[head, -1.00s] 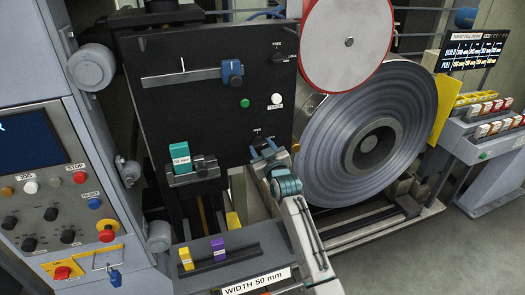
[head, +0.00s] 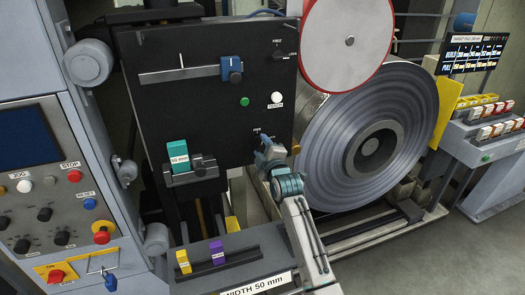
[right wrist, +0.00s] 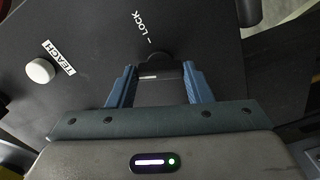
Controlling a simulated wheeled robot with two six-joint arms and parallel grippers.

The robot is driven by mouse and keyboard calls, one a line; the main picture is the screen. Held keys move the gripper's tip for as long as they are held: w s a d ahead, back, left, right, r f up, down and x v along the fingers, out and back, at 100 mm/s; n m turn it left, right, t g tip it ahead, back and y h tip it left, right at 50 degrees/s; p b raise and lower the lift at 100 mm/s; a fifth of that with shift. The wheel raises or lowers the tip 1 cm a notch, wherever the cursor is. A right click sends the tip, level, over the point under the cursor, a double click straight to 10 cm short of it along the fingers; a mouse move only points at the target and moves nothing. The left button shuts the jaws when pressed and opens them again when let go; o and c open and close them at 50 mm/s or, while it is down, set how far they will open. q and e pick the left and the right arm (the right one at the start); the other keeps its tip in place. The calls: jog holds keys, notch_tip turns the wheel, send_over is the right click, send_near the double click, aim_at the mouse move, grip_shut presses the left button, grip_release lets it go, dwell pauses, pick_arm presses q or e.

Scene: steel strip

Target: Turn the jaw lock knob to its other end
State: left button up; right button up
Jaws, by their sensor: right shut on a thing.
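The black jaw lock knob (right wrist: 162,68) sits on the dark machine panel, with a short light mark on it and a LOCK label (right wrist: 140,25) close beyond it in the right wrist view. My right gripper (right wrist: 158,82) has one blue finger on each side of the knob and is shut on it. In the head view my right gripper (head: 264,148) reaches the lower right part of the panel and hides most of the knob. A small label (head: 256,131) shows just above it. My left gripper is not in view.
A white TEACH button (head: 277,98) and a green button (head: 245,101) are on the panel above my gripper. A large steel coil (head: 345,165) stands close on the right. A ledge with yellow and purple blocks (head: 217,252) lies below.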

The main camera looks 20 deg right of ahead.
jog(key=shift+n+b, duration=0.35)
jog(key=shift+n, duration=1.55)
jog(key=o, duration=1)
jog(key=s+b, duration=0.3)
jog(key=s, duration=0.7)
jog(key=shift+s+d, duration=0.15)
jog(key=shift+s, duration=0.25)
